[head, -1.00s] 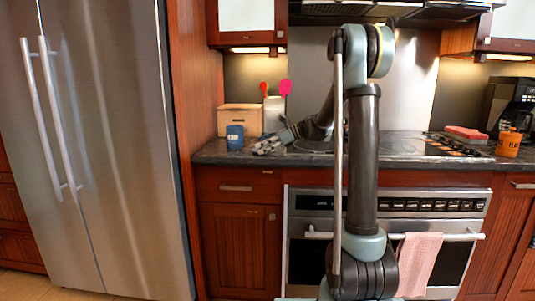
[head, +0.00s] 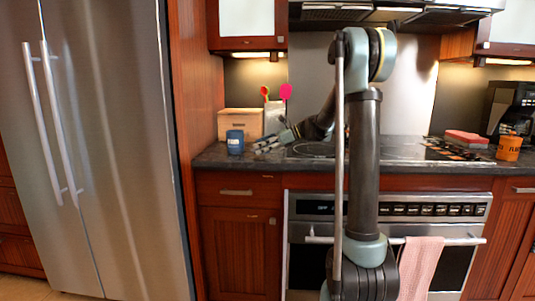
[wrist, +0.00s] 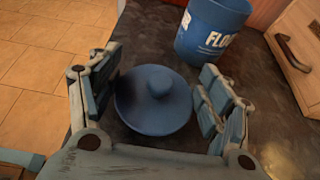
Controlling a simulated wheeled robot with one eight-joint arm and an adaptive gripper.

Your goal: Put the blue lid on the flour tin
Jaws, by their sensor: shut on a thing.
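The blue flour tin (head: 235,142) stands upright on the counter, left of my gripper, in the head view. In the wrist view the tin (wrist: 205,32) is at the top, with white lettering on its side; whether its top is open is cut off by the frame. The round blue lid (wrist: 153,112), with a knob on top, lies between the two fingers of my gripper (wrist: 162,72). My gripper is shut on the lid, apart from the tin. In the head view my gripper (head: 268,147) is low over the counter, and I cannot make out the lid there.
A wooden box (head: 240,121) and a white holder with red and pink utensils (head: 275,115) stand behind the tin. An orange tin (head: 509,148) and a coffee maker (head: 512,107) are at the far right. The counter (head: 215,157) ends near the fridge (head: 110,150).

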